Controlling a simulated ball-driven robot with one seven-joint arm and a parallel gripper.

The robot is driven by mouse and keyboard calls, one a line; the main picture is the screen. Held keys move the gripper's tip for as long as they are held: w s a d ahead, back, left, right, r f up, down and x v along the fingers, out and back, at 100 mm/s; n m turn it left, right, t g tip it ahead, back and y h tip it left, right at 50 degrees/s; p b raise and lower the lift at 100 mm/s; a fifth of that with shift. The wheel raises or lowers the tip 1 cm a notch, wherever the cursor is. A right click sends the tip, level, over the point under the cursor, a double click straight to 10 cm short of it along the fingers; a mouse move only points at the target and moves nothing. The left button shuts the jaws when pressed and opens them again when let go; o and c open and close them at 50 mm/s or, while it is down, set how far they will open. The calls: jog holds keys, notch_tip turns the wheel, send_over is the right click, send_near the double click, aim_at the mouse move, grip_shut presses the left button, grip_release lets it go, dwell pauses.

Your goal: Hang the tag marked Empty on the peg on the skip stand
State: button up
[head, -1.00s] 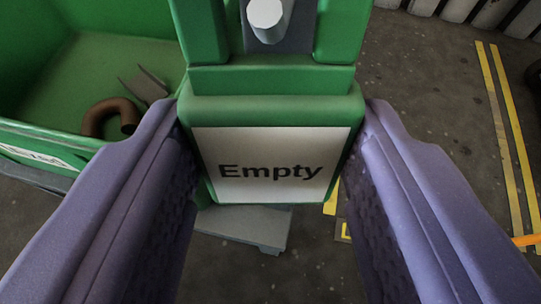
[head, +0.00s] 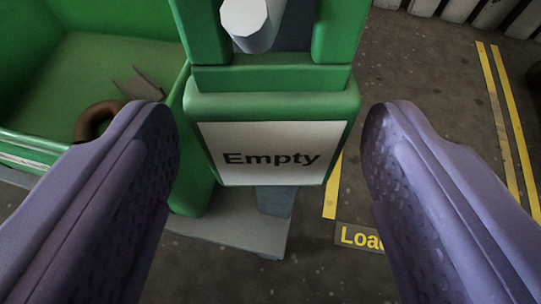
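The green tag (head: 272,105) has a white label reading "Empty" and faces me upright at the top centre. Its upper part is a green frame with an opening. The pale round end of the peg (head: 243,17) shows inside that opening, and the frame's top is out of view. The skip stand (head: 235,232) shows as a grey foot below and grey metal behind the peg. My gripper (head: 270,112) is open, with one purple finger on each side of the tag. A gap shows between each finger and the tag, and nothing is held.
A green skip (head: 85,65) stands at the left, with a brown curved piece (head: 96,120) and a grey scrap (head: 140,85) inside. Yellow floor lines (head: 510,130) and a yellow-lettered floor marking (head: 358,237) lie at the right. The dark floor there is mostly clear.

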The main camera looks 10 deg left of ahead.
jog(key=shift+o, duration=0.6)
jog(key=shift+s, duration=0.1)
